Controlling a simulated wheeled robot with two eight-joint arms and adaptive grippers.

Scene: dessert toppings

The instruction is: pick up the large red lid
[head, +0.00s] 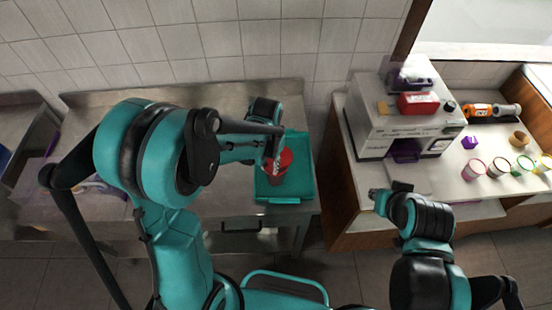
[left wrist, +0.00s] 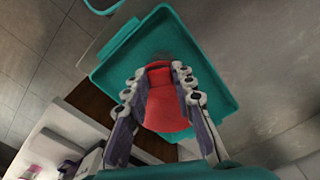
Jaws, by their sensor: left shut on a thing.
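The large red lid (head: 284,160) is at the teal tray (head: 304,150) on the steel counter. My left gripper (head: 273,150) reaches over the tray and is shut on the lid. In the left wrist view the red lid (left wrist: 165,108) sits between the two fingers of the left gripper (left wrist: 158,78), with the teal tray (left wrist: 215,88) behind it. Whether the lid touches the tray is hard to tell. My right gripper (head: 377,195) is in front of the wooden-sided counter, away from the lid; its finger opening is too small to read.
A white machine (head: 375,125) with a red container (head: 418,103) on top stands on the right counter. Several small cups, including a red-rimmed one (head: 474,169), stand farther right. A tiled wall is behind the steel counter (head: 140,98). A gap separates the two counters.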

